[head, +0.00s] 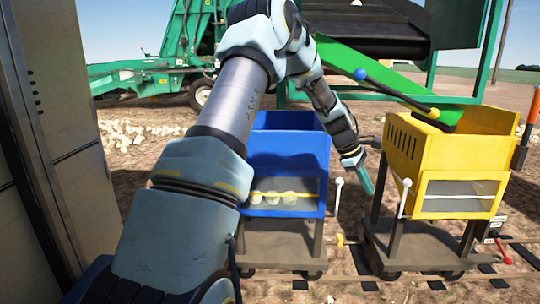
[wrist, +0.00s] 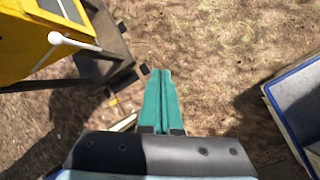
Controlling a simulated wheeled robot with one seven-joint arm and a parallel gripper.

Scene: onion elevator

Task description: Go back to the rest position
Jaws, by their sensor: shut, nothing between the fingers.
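My gripper (head: 365,183) hangs between the blue cart (head: 285,158) and the yellow cart (head: 452,160) in the head view, its teal fingers pointing down. In the wrist view my gripper (wrist: 161,74) shows its two teal fingers pressed together with nothing between them, above bare brown ground. My arm reaches across the middle of the head view, partly in front of the blue cart. The fingers look apart from both carts.
The yellow cart (wrist: 40,28) is at upper left in the wrist view, with a white lever (wrist: 72,41). Several onions show behind the blue cart's window. A green machine (head: 150,72) stands behind. A grey cabinet (head: 55,130) is at left. Rails run under the carts.

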